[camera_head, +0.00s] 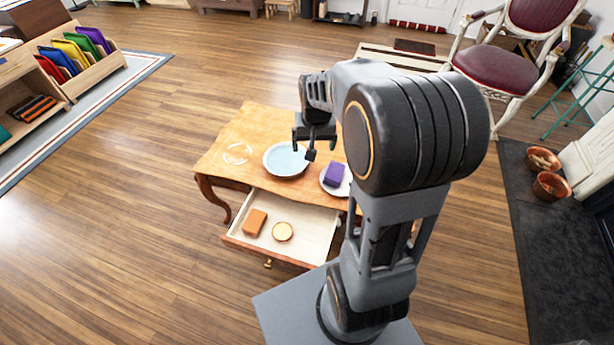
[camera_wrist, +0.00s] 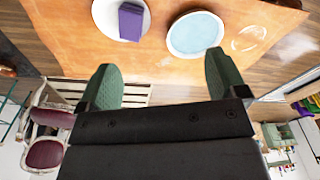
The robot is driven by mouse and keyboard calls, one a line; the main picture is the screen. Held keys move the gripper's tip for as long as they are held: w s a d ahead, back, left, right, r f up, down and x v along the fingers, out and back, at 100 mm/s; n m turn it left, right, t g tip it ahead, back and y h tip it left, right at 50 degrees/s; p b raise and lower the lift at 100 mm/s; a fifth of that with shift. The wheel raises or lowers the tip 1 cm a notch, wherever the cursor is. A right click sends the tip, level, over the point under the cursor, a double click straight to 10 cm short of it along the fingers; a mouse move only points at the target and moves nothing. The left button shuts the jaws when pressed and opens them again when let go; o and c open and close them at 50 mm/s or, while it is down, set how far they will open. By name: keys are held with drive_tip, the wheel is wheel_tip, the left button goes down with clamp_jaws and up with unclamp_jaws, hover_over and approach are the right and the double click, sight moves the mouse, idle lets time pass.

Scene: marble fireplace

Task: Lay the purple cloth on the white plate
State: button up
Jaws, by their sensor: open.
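The purple cloth (camera_head: 334,174) looks like a small folded block and lies on the white plate (camera_head: 326,188) at the table's right side. My arm hides part of that area in the head view. In the wrist view the purple cloth (camera_wrist: 131,20) sits toward one side of the white plate (camera_wrist: 105,20), at the top. My gripper (camera_head: 313,150) is open and empty above the table, apart from the cloth. In the wrist view my gripper (camera_wrist: 160,68) has its two green fingers wide apart, with nothing between them.
A pale blue dish (camera_head: 286,160) stands left of the white plate, and a clear glass dish (camera_head: 238,154) farther left on the wooden table (camera_head: 250,125). The open drawer (camera_head: 300,215) below holds an orange block (camera_head: 255,222) and a round tan item (camera_head: 282,231).

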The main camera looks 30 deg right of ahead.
drive_tip(key=s+a+r+n, duration=0.1)
drive_tip(key=s+a+n, duration=0.1)
drive_tip(key=s+a, duration=0.2)
drive_tip(key=s+a+r+n+t, duration=0.1)
drive_tip(key=s+a, duration=0.3)
drive_tip(key=s, duration=0.4)
drive_tip(key=shift+s+a+r+n+t, duration=0.3)
drive_tip(key=shift+s+r+n, duration=0.1)
drive_tip(key=shift+r+n, duration=0.3)
